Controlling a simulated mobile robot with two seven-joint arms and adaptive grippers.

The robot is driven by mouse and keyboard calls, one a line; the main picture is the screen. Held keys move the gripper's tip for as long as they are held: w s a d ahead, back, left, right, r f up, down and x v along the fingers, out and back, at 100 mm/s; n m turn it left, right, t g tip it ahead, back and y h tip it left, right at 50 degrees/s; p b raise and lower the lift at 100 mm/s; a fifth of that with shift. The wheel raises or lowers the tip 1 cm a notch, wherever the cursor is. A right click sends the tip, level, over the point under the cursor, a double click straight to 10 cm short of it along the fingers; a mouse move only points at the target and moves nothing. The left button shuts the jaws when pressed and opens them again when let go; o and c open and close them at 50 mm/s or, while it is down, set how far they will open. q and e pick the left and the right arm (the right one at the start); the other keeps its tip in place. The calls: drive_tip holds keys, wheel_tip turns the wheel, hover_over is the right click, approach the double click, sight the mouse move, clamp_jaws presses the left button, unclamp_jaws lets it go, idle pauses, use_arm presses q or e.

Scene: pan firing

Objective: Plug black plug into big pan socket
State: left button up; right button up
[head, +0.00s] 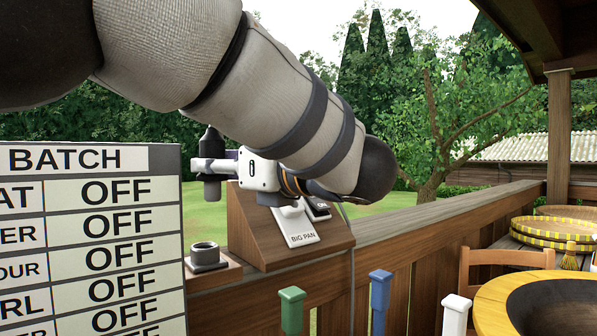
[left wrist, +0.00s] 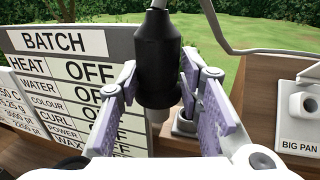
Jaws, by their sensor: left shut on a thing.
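My left gripper (head: 208,166) is shut on the black plug (head: 211,142), which hangs upright between the jaws. In the left wrist view the plug (left wrist: 158,52) shows between the purple pads of the gripper (left wrist: 158,85), with a grey tip below and a cord at the top. The big pan socket (head: 292,209) is a white fitting on a sloped wooden block, above its BIG PAN label. It lies right of the plug, apart from it, and also shows in the left wrist view (left wrist: 308,104). My arm hangs over the block. My right gripper is out of view.
A dark round holder (head: 205,256) stands on the railing, below the plug. A BATCH board (head: 90,240) stands at left. A black-topped fitting (head: 318,208) sits beside the white one. Green (head: 291,310) and blue (head: 380,290) handles, a chair and a table are at right.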

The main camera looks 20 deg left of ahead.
sight(219, 136)
use_arm(q)
drive_tip(key=shift+r, duration=2.25)
